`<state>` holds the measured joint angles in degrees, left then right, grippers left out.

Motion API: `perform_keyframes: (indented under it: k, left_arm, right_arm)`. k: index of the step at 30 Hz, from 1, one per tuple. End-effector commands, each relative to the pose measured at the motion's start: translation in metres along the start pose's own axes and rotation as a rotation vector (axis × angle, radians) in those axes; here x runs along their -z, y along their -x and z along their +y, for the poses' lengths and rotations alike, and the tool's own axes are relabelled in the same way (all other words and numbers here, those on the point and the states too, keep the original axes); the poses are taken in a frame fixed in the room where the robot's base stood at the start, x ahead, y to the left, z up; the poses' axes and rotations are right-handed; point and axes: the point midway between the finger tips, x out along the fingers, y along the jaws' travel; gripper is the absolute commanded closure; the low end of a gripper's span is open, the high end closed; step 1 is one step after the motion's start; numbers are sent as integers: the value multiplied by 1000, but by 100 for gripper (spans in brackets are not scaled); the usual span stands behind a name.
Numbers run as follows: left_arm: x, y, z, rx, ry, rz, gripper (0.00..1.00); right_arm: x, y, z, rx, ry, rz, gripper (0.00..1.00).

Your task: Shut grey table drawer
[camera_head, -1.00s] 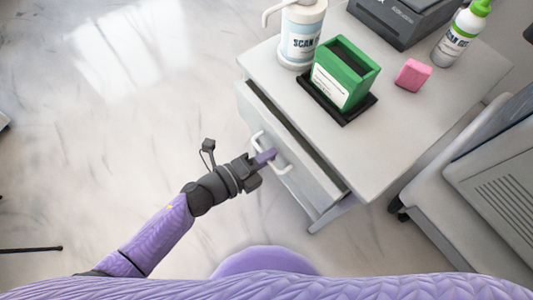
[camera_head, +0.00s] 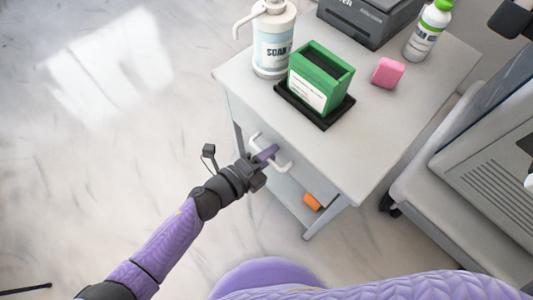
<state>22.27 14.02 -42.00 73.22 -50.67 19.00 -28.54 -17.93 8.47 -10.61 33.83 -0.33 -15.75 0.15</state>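The grey table (camera_head: 395,125) stands right of centre with its drawer (camera_head: 296,186) under the near left edge of the top. The drawer has a white bar handle (camera_head: 283,167). My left gripper (camera_head: 268,154) is at the handle, its purple fingertips against or right beside the drawer front. Its fingers overlap in this view, so I cannot tell whether they are shut on the handle. My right gripper is not in view.
On the table stand a white pump bottle (camera_head: 273,45), a green box (camera_head: 317,80) on a black base, a pink block (camera_head: 388,72), a dark device (camera_head: 365,18) and a green-capped bottle (camera_head: 428,30). A grey cart (camera_head: 480,180) stands right.

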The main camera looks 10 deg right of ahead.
Motion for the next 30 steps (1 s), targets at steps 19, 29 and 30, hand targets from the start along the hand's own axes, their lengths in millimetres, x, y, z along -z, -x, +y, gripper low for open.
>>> perform_keyframes:
  k: [19,29,30]
  left_arm:
    - [0,92,-3,1,0,0,55]
    - [0,99,0,1,0,1,55]
    - [0,99,0,1,0,1,55]
  right_arm:
    - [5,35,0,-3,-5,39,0]
    - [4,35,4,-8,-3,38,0]
    - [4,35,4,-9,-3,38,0]
